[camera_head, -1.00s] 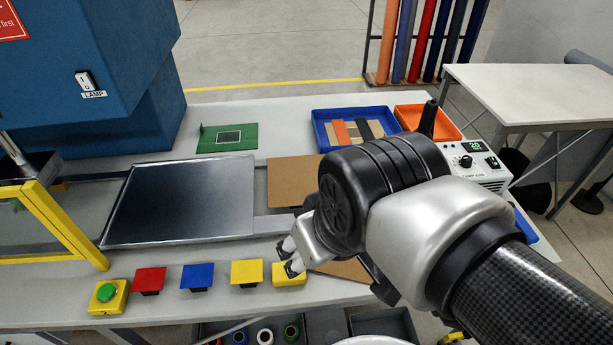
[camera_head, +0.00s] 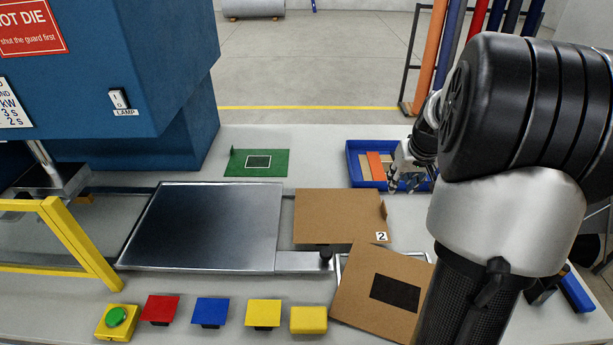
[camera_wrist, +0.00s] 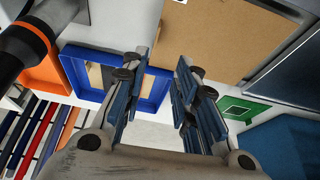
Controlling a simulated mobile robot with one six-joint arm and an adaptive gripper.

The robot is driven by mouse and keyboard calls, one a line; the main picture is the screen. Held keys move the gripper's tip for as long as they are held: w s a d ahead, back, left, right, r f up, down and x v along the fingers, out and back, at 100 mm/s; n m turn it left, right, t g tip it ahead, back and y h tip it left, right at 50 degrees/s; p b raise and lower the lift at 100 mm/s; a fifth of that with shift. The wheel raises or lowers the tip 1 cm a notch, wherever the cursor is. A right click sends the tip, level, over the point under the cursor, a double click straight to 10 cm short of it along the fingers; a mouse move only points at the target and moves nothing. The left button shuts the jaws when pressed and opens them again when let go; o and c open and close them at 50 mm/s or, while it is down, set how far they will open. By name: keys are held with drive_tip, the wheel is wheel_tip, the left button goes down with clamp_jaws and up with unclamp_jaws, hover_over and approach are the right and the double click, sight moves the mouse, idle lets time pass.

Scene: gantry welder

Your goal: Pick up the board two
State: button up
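Board two is a brown board (camera_head: 335,215) with a white "2" label at its front right corner. It lies right of the dark metal plate in the head view. In the wrist view a brown board (camera_wrist: 225,35) fills the top, beyond my fingers; its label is barely visible at the edge. My gripper (camera_head: 402,186) is near the blue tray's right part, to the right of and behind board two. In the wrist view my gripper (camera_wrist: 161,62) has its fingers apart with nothing between them.
A second brown board (camera_head: 365,310) with a black rectangle lies tilted in front, close to board two. The blue tray (camera_head: 352,170) holds flat strips. A dark metal plate (camera_head: 205,225), green board (camera_head: 240,170) and yellow guard (camera_head: 80,245) stand left. Coloured buttons line the front.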

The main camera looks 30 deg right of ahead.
drive_tip(key=b, duration=0.3)
hover_over(385, 208)
drive_tip(key=s+a, duration=0.1)
drive_tip(key=s, duration=0.2)
wheel_tip(385, 208, down, 12)
drive_tip(key=shift+w+r, duration=0.15)
drive_tip(key=shift+r, duration=0.05)
drive_tip(key=shift+w+b+x, duration=0.2)
drive_tip(key=shift+b+x, duration=0.4)
drive_tip(key=shift+x, duration=0.75)
drive_tip(key=shift+w+b+x, duration=0.25)
drive_tip(key=shift+b+x, duration=0.3)
drive_tip(key=shift+x, duration=0.8)
drive_tip(key=shift+d+r, duration=0.1)
drive_tip(key=shift+r, duration=0.15)
clamp_jaws()
